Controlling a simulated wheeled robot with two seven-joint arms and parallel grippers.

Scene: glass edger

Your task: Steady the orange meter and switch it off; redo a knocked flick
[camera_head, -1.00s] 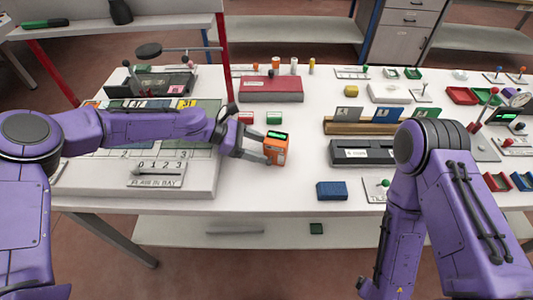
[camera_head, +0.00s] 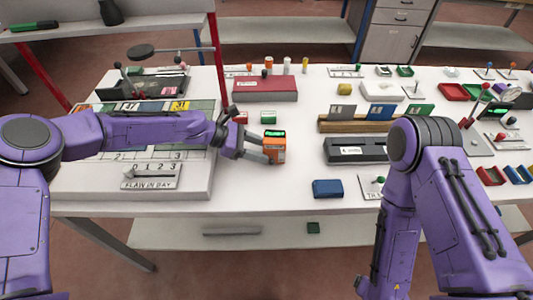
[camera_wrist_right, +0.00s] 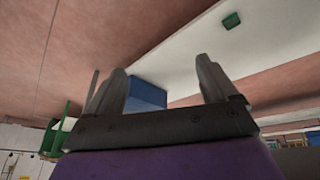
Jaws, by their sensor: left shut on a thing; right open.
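The orange meter (camera_head: 274,150) stands upright near the middle of the white table, with a green lit display on its top. My left gripper (camera_head: 268,151) comes from the left and is shut on the meter's body. The meter's switch is too small to make out. My right gripper (camera_wrist_right: 165,95) is open in the right wrist view, with nothing between its fingers. In the head view my right forearm hides it.
A black device (camera_head: 354,150) lies right of the meter. The table in front of the meter is clear.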

